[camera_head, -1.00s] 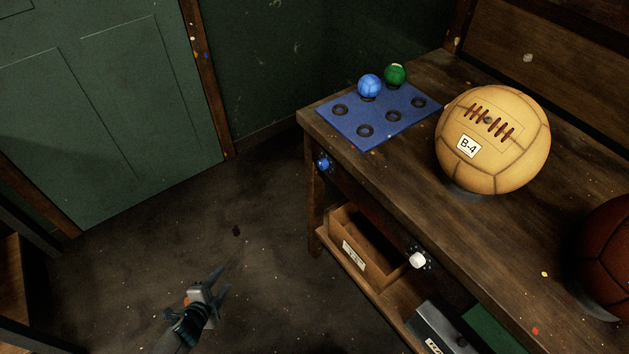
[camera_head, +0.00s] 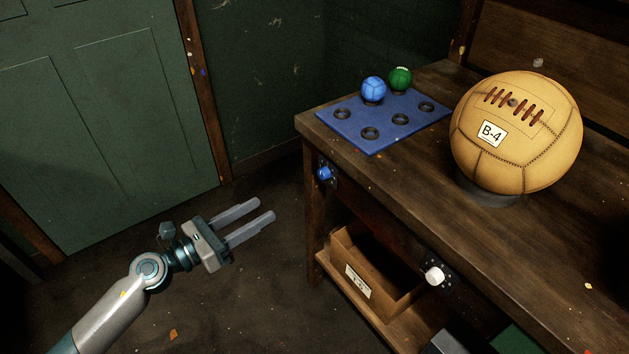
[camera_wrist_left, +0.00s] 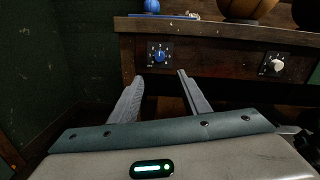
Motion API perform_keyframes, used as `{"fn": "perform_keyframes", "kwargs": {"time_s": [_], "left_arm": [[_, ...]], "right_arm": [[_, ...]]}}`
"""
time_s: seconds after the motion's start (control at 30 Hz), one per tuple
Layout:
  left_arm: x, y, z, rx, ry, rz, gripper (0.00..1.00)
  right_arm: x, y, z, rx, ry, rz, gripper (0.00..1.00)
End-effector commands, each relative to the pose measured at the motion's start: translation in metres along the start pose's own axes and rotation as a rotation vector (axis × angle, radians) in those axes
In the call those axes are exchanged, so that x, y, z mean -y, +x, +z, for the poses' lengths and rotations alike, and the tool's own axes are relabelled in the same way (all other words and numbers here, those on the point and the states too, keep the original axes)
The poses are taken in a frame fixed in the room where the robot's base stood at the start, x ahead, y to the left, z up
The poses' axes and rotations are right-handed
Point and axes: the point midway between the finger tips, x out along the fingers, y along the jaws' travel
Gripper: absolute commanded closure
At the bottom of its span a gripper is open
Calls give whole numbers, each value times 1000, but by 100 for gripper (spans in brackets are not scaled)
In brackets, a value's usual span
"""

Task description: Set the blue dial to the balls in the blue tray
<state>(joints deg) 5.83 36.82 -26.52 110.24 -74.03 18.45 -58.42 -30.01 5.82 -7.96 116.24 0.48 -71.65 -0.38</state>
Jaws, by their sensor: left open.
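The blue dial (camera_head: 325,173) is on the front of the wooden bench near its left corner. In the left wrist view the blue dial (camera_wrist_left: 159,56) sits on a dark plate with pale marks, just beyond and between the fingers. The blue tray (camera_head: 375,135) lies flat on the bench top. A blue ball (camera_head: 373,89) and a green ball (camera_head: 400,79) rest on its back part; several ring seats show empty. My left gripper (camera_head: 256,213) is open and empty, left of the dial and apart from it. It also shows in the left wrist view (camera_wrist_left: 160,85). My right gripper is not in view.
A large tan ball marked B-4 (camera_head: 516,132) stands on the bench right of the tray. A white dial (camera_head: 434,276) is farther right on the bench front. A wooden box (camera_head: 357,282) sits on the shelf below. The floor left of the bench is clear.

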Motion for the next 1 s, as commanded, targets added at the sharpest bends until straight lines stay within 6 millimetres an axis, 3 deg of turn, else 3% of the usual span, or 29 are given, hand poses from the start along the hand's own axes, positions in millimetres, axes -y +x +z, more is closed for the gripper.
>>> {"fn": "perform_keyframes", "kwargs": {"time_s": [0.27, 0.47, 1.0], "left_arm": [[-1, 4, 1, 1, -4, 2, 57], [-1, 21, 2, 3, -4, 2, 57], [-1, 114, 2, 3, -5, 2, 57]], "right_arm": [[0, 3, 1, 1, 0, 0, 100], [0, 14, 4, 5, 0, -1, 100], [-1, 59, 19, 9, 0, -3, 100]]}}
